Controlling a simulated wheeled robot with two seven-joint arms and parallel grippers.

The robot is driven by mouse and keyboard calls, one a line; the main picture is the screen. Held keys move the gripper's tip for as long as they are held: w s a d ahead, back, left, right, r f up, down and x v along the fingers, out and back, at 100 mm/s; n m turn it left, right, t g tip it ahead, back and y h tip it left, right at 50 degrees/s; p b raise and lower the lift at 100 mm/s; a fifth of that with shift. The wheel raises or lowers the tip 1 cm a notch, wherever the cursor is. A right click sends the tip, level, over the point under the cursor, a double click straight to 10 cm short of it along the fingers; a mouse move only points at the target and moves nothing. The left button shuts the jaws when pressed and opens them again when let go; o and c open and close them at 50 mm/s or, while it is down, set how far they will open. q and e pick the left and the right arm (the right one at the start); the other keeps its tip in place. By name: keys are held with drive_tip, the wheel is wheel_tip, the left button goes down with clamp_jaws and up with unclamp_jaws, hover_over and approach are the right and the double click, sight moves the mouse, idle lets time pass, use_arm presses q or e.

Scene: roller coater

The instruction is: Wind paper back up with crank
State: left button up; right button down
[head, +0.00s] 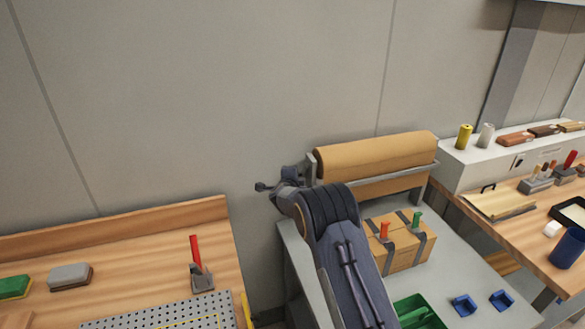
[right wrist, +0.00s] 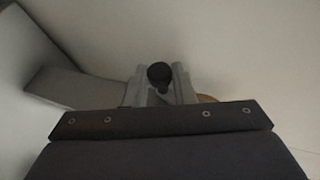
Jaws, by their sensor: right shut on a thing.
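A roll of brown paper (head: 375,155) lies across a stand on the grey table in the head view. A crank at the roll's left end has a dark knob (head: 261,187) poking out to the left; the rest of the crank is mostly hidden by my right gripper (head: 280,184). In the right wrist view my right gripper (right wrist: 159,88) is shut on the crank handle, whose dark rounded knob (right wrist: 160,74) shows between the fingers. My left gripper is not in view.
A strapped cardboard box (head: 402,256) with an orange and a green handle sits in front of the roll. A green tray (head: 417,312) and blue holders (head: 464,305) lie nearer. A wooden bench (head: 150,262) stands left, another right. The wall behind is bare.

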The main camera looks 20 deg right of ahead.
drive_tip(key=shift+f, duration=0.1)
idle(0.4)
drive_tip(key=c, duration=1.2)
unclamp_jaws()
drive_tip(key=b+v, duration=0.3)
drive_tip(key=v, duration=0.5)
drive_tip(key=shift+w, duration=0.1)
